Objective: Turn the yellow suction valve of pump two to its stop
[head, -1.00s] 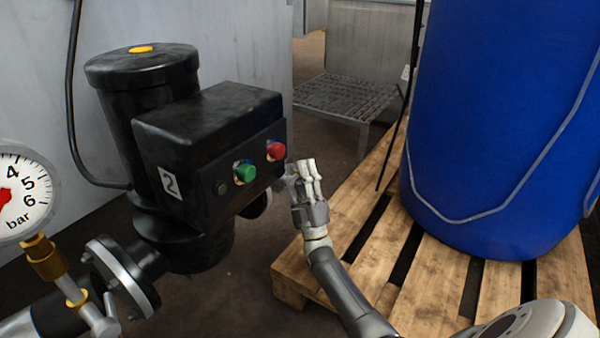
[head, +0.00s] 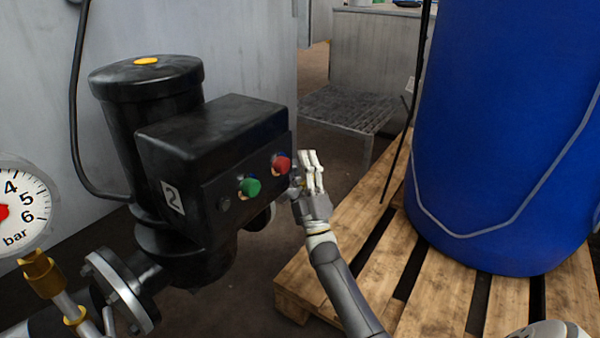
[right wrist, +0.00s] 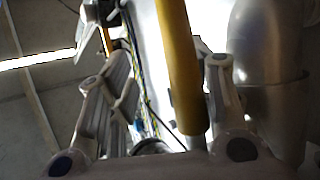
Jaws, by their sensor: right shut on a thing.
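Pump two (head: 205,160) is the black unit with a "2" label, in the left half of the head view. My right gripper (head: 312,163) is just right of its control box, fingers pointing up. In the right wrist view a yellow bar, the suction valve's handle (right wrist: 182,70), runs between the fingers of my right gripper (right wrist: 155,75), which is shut on it. In the head view the handle cannot be made out, and the valve body is hidden.
The box carries a green button (head: 249,187) and a red button (head: 281,164), close to my right gripper. A pressure gauge (head: 22,210) is at the left edge. A blue drum (head: 510,130) stands on a wooden pallet (head: 435,305) at the right. A metal grate step (head: 345,108) is behind.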

